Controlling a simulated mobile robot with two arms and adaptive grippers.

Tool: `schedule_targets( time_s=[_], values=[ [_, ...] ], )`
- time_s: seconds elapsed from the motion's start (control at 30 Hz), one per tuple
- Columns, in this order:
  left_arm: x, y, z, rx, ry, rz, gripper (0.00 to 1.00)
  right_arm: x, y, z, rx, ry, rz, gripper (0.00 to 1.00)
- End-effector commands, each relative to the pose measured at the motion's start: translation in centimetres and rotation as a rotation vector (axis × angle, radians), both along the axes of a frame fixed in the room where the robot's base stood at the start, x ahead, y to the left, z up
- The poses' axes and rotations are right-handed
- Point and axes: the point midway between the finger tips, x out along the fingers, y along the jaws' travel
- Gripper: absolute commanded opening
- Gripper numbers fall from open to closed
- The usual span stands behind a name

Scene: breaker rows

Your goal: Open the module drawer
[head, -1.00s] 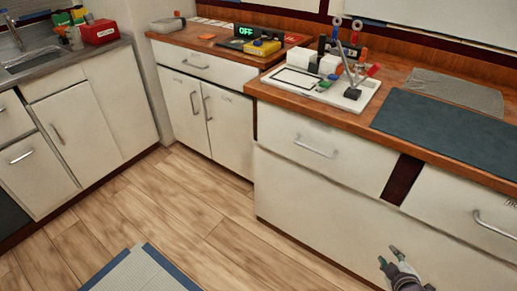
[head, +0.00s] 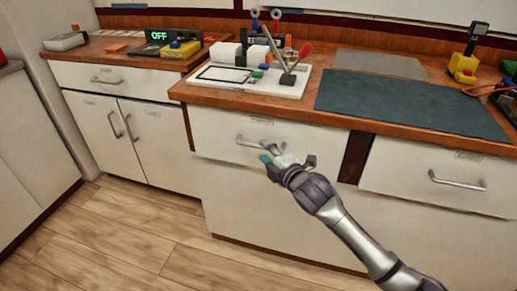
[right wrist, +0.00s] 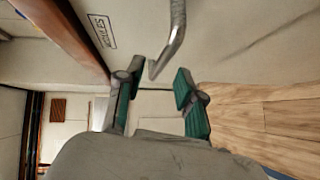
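A white drawer front (head: 215,128) with a small label, too small to read in the head view, sits under the wooden counter at the middle. It looks shut. Its metal bar handle (head: 247,142) is partly covered by my right gripper (head: 274,157). In the right wrist view the handle (right wrist: 175,38) reaches down to near the gap between my right fingertips (right wrist: 156,88). The two green-padded fingers stand apart, so the gripper is open. I cannot tell whether a finger touches the handle. Part of a label (right wrist: 102,31) shows on the front. My left gripper is out of view.
Another drawer with a handle (head: 458,183) is to the right, past a dark red gap (head: 355,157). A cabinet with two doors (head: 133,135) stands to the left. A white tray (head: 290,88) and a dark mat (head: 410,104) lie on the counter. The wooden floor (head: 110,240) is clear.

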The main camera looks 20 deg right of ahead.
Motion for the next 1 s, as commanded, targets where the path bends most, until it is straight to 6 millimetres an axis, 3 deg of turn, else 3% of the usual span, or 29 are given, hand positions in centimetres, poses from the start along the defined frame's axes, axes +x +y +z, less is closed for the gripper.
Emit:
schedule_targets(
  time_s=[0.23, 0.63, 0.67, 0.87, 1.0],
  values=[
    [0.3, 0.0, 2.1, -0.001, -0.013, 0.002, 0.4, 3.5, 0.7, -0.6, 0.002, -0.001, 0.0, 0.37],
    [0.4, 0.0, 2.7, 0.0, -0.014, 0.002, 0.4, 4.3, 0.9, -0.7, 0.001, 0.001, 0.0, 0.37],
    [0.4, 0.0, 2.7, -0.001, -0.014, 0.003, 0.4, 4.3, 0.9, -0.7, 0.001, 0.001, 0.0, 0.36],
    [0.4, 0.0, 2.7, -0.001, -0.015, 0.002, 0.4, 4.3, 0.9, -0.7, 0.001, 0.001, 0.0, 0.02],
    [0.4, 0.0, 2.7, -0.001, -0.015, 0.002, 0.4, 4.3, 0.9, -0.7, 0.001, 0.001, 0.0, 0.0]
  ],
)
